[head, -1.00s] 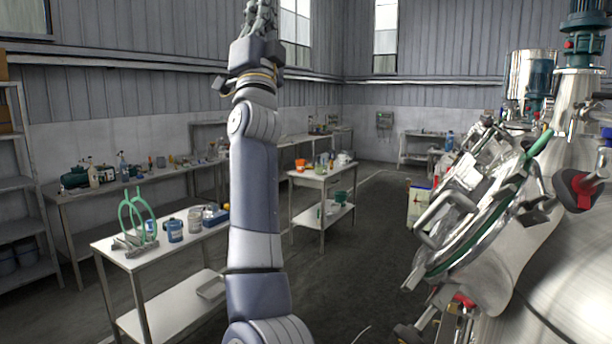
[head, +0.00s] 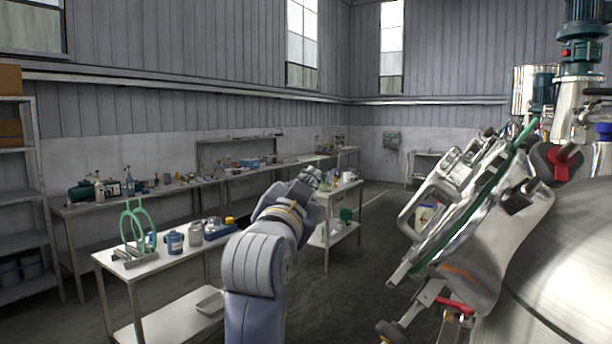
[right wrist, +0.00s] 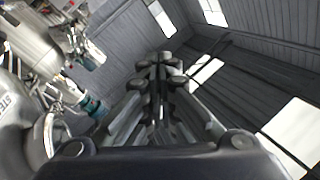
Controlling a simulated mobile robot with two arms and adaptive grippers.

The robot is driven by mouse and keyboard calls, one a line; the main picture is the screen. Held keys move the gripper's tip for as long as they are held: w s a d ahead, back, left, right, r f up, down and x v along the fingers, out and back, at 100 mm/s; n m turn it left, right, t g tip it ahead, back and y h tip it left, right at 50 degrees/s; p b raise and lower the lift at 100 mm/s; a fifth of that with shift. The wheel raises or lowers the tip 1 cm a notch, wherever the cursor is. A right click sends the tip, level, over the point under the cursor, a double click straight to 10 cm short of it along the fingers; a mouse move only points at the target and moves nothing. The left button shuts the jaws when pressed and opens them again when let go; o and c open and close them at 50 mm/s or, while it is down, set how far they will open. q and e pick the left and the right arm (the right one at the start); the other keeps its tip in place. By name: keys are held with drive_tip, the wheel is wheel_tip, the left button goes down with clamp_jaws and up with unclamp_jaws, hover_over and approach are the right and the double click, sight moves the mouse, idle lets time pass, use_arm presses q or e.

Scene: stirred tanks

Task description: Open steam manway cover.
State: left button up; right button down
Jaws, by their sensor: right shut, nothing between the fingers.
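The steam manway cover (head: 455,205) is a steel disc with a handle and a green gasket edge, steeply tilted on the tank's side at the right of the head view. I see it nearly edge-on and cannot tell whether it stands apart from its seat. My right gripper (head: 314,178) is left of the cover, clear of it, at the end of the arm reaching away from me. It is shut and empty; its fingers (right wrist: 160,62) also show in the right wrist view. My left gripper is out of view.
The polished tank (head: 565,260) fills the right side. A red-handled fitting (head: 562,165) sits beside the cover. A white table (head: 180,255) with jars and a green-ringed stand is at the left, with a small trolley (head: 345,200) behind the arm. Dark floor (head: 350,290) lies open between.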

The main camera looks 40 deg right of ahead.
drive_tip(key=p+x, duration=0.5)
drive_tip(key=x, duration=0.7)
drive_tip(key=shift+p, duration=0.4)
drive_tip(key=shift+d, duration=0.1)
idle(0.8)
